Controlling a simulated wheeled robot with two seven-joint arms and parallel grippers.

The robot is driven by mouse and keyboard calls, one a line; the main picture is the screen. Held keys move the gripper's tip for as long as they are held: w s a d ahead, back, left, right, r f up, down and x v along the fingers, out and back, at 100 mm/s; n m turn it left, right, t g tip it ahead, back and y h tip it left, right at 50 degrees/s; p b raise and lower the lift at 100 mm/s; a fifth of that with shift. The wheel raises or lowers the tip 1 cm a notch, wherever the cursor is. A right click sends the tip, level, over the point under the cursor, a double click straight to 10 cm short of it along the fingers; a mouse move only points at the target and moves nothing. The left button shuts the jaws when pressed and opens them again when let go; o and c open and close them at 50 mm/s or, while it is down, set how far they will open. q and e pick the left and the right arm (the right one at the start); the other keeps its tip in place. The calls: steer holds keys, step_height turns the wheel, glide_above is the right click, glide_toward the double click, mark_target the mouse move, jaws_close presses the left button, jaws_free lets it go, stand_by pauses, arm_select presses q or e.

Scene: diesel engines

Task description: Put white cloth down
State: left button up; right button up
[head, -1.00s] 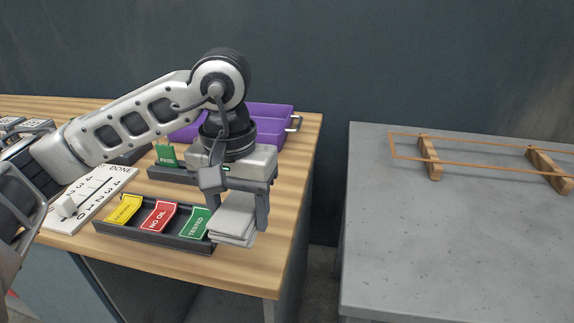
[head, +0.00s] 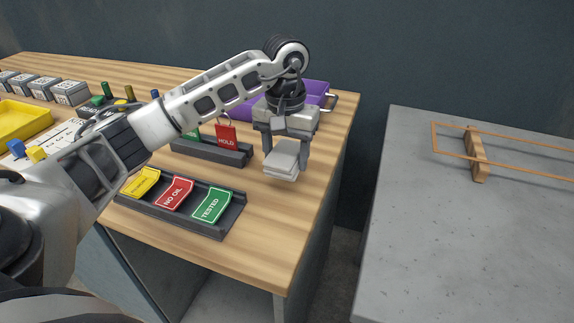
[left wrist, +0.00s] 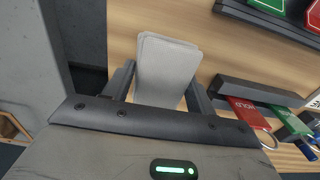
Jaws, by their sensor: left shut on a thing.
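In the left wrist view the cloth (left wrist: 167,70) sits between the fingers over the wood surface. I cannot tell whether the cloth touches the bench or is just above it. My right gripper is not in view.
A black tray with yellow, red and green cards (head: 190,229) lies at the front. A black holder with a red HOLD tag (head: 227,138) is left of the cloth. A grey table (head: 450,240) is across a gap.

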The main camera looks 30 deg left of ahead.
mark_target(287, 150)
arm_select(q)
steer(key=shift+w+a+f, duration=0.1)
steer(key=shift+w+f, duration=0.3)
steer(key=shift+f, duration=0.85)
steer(key=shift+w+f, duration=0.1)
steer(key=shift+f, duration=0.9)
steer(key=o, duration=1.1)
steer(key=shift+c, duration=0.2)
step_height(287, 150, up, 12)
steer(key=shift+r, duration=0.2)
steer(key=shift+r+p, duration=0.1)
steer(key=shift+p, duration=0.2)
